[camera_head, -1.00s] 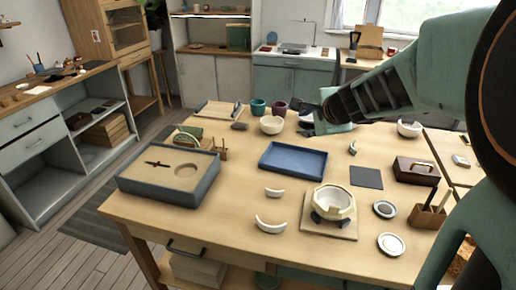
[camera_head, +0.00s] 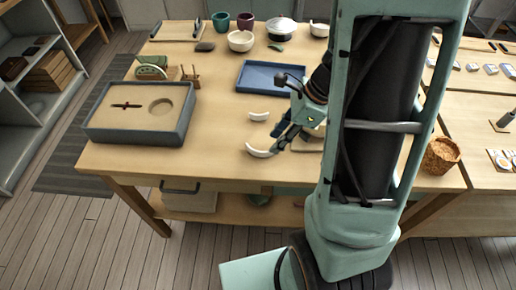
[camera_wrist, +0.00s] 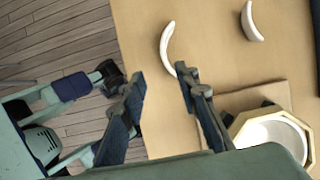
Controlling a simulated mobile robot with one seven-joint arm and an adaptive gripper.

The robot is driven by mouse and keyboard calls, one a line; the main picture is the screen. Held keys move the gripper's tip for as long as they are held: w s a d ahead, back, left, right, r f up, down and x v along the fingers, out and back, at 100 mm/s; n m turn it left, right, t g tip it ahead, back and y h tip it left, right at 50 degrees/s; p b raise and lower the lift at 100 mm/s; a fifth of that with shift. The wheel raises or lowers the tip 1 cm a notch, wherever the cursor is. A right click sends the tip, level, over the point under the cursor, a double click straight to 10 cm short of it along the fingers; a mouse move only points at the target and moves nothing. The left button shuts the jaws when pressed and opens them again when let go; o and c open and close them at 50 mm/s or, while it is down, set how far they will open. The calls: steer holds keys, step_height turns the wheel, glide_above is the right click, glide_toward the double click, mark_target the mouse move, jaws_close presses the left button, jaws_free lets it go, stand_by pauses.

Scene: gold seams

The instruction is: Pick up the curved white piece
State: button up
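A larger curved white piece (camera_head: 260,151) lies near the table's front edge; it also shows in the wrist view (camera_wrist: 166,45). A smaller curved white piece (camera_head: 258,115) lies behind it and shows at the upper right of the wrist view (camera_wrist: 250,21). My gripper (camera_head: 277,139) is low over the table beside the larger piece. In the wrist view my gripper (camera_wrist: 160,78) has its fingers apart with nothing held between them. The larger piece's near end is close to the right fingertip; I cannot tell whether they touch.
A pale faceted bowl (camera_wrist: 272,134) stands on a board right of the fingers, mostly hidden by my arm in the head view. A blue tray (camera_head: 243,88) lies behind, a sand-filled box (camera_head: 95,135) at left. Bare tabletop (camera_head: 215,130) lies between box and pieces.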

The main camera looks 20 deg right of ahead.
mark_target(262, 151)
steer(key=x, duration=0.2)
steer(key=b+x, duration=0.1)
steer(key=x, duration=0.2)
steer(key=w+x, duration=0.1)
steer(key=x, duration=0.2)
steer(key=shift+w+a+r, duration=0.1)
steer(key=shift+a+r, duration=0.05)
jaws_close()
